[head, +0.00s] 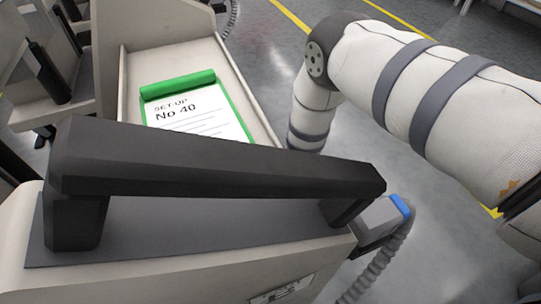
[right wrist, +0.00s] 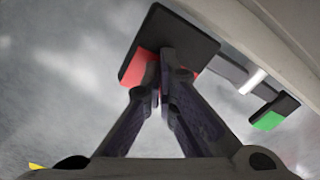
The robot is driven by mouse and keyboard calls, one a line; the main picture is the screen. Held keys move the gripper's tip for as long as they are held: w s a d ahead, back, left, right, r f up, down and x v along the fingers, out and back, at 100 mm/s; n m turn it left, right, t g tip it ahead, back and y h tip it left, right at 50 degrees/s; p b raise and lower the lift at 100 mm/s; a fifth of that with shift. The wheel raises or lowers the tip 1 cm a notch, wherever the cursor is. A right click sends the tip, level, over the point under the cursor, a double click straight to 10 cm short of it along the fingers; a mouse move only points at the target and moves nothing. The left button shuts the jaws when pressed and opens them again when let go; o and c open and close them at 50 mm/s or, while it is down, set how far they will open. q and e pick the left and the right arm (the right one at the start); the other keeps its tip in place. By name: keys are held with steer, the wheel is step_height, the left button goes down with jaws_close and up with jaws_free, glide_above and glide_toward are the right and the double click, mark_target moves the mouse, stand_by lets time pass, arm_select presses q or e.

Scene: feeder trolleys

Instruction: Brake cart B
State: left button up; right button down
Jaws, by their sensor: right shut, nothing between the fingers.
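A pale cart (head: 190,270) with a thick black push handle (head: 215,170) fills the lower left of the head view. Its letter cannot be read. In the right wrist view, a black pedal with a red face (right wrist: 190,48) sits by the cart's pale lower edge. A smaller black pedal with a green end (right wrist: 272,115) sits to its right. My right gripper (right wrist: 167,60) is shut and empty, its fingertips overlapping the red pedal; I cannot tell whether they touch. In the head view my right arm reaches down beyond the cart, its gripper hidden. My left gripper is not in view.
A clipboard (head: 200,115) reading "SET-UP No 40" lies in the cart's tray. A blue-ended grey connector (head: 385,222) with a ribbed hose (head: 375,272) is at the cart's right side. More trolley parts stand at the upper left. Grey floor is open on the right.

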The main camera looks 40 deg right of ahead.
steer(key=shift+f+b, duration=1.2)
steer(key=shift+f, duration=0.95)
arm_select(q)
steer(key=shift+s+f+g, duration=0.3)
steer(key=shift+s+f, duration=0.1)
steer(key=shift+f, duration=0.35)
arm_select(e)
steer(key=shift+r, duration=0.1)
step_height(320, 180, up, 10)
steer(key=p, duration=0.7)
steer(key=shift+r, duration=0.2)
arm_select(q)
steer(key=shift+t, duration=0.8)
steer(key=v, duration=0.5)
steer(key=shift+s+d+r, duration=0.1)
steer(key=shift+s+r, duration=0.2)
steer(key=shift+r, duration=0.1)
arm_select(e)
steer(key=shift+f, duration=0.2)
